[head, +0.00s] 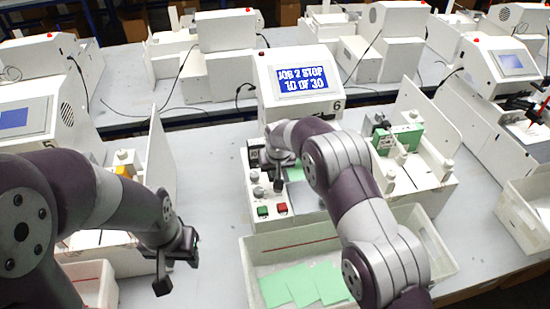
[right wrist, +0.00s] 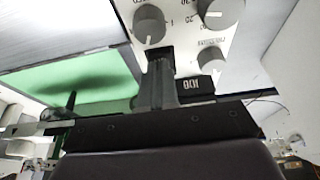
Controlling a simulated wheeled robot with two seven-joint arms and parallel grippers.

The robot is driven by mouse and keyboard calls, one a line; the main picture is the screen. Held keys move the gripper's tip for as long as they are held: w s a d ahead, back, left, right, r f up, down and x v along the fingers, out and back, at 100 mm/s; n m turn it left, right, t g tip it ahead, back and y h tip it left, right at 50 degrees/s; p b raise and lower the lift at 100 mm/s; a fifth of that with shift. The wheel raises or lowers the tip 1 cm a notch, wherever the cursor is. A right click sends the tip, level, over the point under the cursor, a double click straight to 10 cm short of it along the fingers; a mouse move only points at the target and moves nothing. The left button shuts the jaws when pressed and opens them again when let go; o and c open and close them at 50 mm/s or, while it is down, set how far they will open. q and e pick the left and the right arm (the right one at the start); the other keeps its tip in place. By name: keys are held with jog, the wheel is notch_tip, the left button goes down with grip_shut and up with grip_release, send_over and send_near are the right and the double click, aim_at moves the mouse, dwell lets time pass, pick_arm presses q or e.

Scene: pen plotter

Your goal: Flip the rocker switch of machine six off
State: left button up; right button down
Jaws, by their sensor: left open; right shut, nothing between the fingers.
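Machine six (head: 292,90) stands in the middle of the head view, with "6" beside its lit screen reading "JOB 2 STOP 10 OF 30". Its control panel (head: 262,200) carries grey knobs, a green button (head: 263,211) and a red button (head: 282,208). My right gripper (head: 278,178) is shut and empty, low over this panel. In the right wrist view its fingers (right wrist: 162,70) point at the panel between a grey knob (right wrist: 150,24) and a small black part with white marks (right wrist: 193,87). I cannot clearly identify the rocker switch. My left gripper (head: 177,262) is open and empty, left of machine six.
A white bin (head: 250,262) with green sheets (head: 300,285) stands before machine six, under my right arm. Machine five (head: 30,115) is at left, another machine (head: 500,65) at right. A white upright panel (head: 160,165) stands near my left arm.

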notch_tip(320, 180, up, 4)
jog(key=shift+r+p, duration=0.25)
jog(key=shift+p, duration=0.65)
jog(key=w+b+v, duration=0.1)
jog(key=b+v, duration=0.6)
jog(key=v, duration=0.2)
jog(key=shift+r, duration=0.4)
jog(key=shift+s, duration=0.15)
jog(key=p+x, duration=0.4)
jog(key=x, duration=0.9)
jog(key=shift+s+d+f, duration=0.1)
jog(key=shift+f, duration=0.45)
